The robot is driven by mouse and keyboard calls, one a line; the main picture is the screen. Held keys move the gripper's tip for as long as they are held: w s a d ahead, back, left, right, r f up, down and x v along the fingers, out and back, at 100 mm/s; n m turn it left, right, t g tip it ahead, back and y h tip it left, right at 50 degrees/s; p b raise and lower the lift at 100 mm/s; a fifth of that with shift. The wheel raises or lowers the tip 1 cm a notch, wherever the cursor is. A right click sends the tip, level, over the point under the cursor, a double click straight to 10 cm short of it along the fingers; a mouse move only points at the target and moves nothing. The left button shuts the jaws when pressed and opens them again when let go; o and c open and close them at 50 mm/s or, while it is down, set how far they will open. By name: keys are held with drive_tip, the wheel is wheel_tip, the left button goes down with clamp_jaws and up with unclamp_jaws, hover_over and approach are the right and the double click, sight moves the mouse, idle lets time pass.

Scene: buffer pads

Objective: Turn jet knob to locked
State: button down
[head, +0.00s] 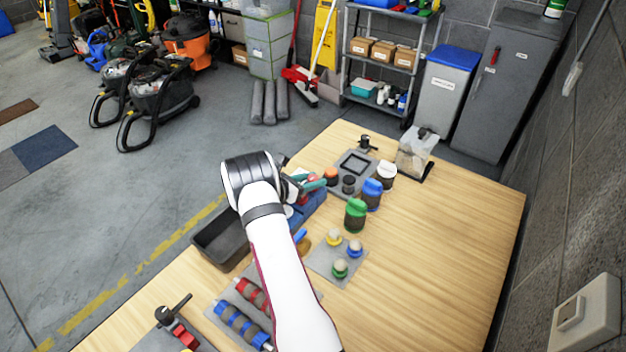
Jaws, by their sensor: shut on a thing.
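My gripper (296,188) is above the left edge of the wooden table, over a blue box-like unit (311,207). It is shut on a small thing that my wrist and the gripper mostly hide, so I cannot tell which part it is. Teal and red parts (313,183) show right beside the fingertips. I cannot make out the jet knob or its locked mark for certain. A small black knob (348,184) stands on a grey plate just right of the gripper.
The table's right side (460,240) is clear.

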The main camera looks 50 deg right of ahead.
drive_tip(key=c, duration=0.5)
unclamp_jaws()
drive_tip(key=v, duration=1.5)
drive_tip(key=shift+a+r, duration=0.15)
drive_tip(key=shift+a, duration=0.25)
drive_tip(key=s+a+r+m+g+y, duration=0.1)
drive_tip(key=s+a+r+m+y, duration=0.4)
drive_tip(key=s+a+r+m, duration=0.55)
drive_tip(key=s+a+m+t+y, duration=0.1)
drive_tip(key=s+a+m+y, duration=0.2)
drive_tip(key=s+a, duration=0.2)
drive_tip(key=s+a+m+t+y, duration=0.1)
drive_tip(key=s+a+m+y, duration=0.2)
drive_tip(key=a, duration=0.7)
drive_tip(key=s+a+m+t+y, duration=0.1)
drive_tip(key=s+a+m+y, duration=0.3)
drive_tip(key=a, duration=0.4)
drive_tip(key=shift+s+a+r+m, duration=0.15)
drive_tip(key=shift+s+m, duration=0.15)
drive_tip(key=shift+s, duration=0.35)
drive_tip(key=shift+s+a+f+m, duration=0.1)
drive_tip(key=shift+s+m, duration=0.15)
drive_tip(key=shift+s, duration=0.45)
